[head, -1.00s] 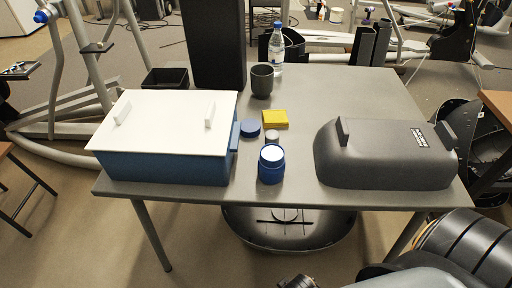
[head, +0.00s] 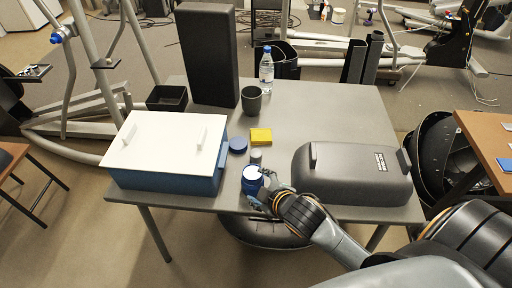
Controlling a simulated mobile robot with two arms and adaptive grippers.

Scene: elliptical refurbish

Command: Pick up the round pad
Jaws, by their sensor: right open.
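A flat blue disc (head: 238,145), the likeliest round pad, lies on the grey table (head: 330,108) beside the blue box. A small grey round piece (head: 256,155) sits just to its right and nearer me. A blue jar (head: 252,178) with a pale top stands near the front edge. My right gripper (head: 266,193) is open at the jar's right side, its fingers small and partly against the jar's outline; I cannot tell whether they touch it. It is nearer me than the disc and apart from it. My left gripper is not in view.
A blue box with a white lid (head: 160,142) stands at the left, and a dark grey case (head: 350,172) at the right. The table's back right is clear.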

